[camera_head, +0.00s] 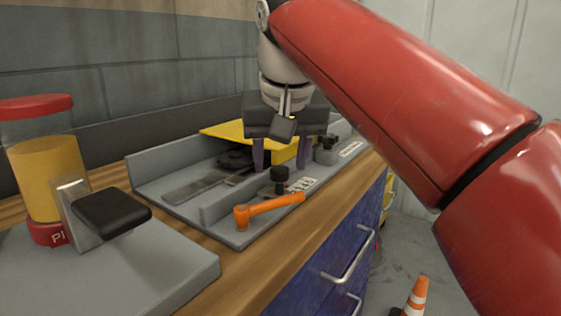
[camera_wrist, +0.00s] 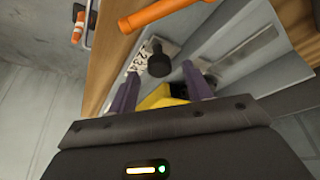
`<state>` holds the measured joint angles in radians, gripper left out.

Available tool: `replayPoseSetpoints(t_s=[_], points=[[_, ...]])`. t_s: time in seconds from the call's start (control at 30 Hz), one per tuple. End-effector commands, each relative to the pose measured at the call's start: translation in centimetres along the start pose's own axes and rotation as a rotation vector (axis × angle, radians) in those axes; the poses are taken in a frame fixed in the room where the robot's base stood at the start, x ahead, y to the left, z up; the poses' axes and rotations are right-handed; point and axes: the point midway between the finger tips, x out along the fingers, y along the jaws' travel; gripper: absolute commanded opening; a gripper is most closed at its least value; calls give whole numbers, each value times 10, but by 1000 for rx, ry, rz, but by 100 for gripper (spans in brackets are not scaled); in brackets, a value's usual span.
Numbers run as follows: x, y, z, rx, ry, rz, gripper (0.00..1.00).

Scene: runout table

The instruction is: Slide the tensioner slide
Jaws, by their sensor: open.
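A small black knob (camera_head: 280,175) stands on the front ledge of a grey metal fixture (camera_head: 165,165), beside a white number plate (camera_head: 302,184). It looks like the tensioner slide's handle, though no label says so. My gripper (camera_head: 279,164) is open, its two purple fingers pointing down just behind the knob. In the wrist view the knob (camera_wrist: 158,60) shows beyond the open fingertips (camera_wrist: 160,73), roughly between them in the picture. I see no contact, and the gap in depth is hard to judge. The number plate (camera_wrist: 140,63) shows left of the knob.
An orange-handled lever (camera_head: 270,210) lies along the fixture's front edge, close to the knob. A yellow guard (camera_head: 240,133) is behind the fingers. A second black knob (camera_head: 326,142) stands to the right. A jar (camera_head: 48,165) and black-handled lever (camera_head: 110,212) are at left.

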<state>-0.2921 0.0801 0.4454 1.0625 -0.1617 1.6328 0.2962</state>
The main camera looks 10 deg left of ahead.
Motion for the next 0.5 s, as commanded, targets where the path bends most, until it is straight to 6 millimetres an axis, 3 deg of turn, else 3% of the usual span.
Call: replayPoseSetpoints(t_s=[0.17, 0.43, 0.5], points=[[13, 0, 0, 1, 0, 0, 50], [15, 0, 0, 1, 0, 0, 50], [15, 0, 0, 0, 0, 0, 42]])
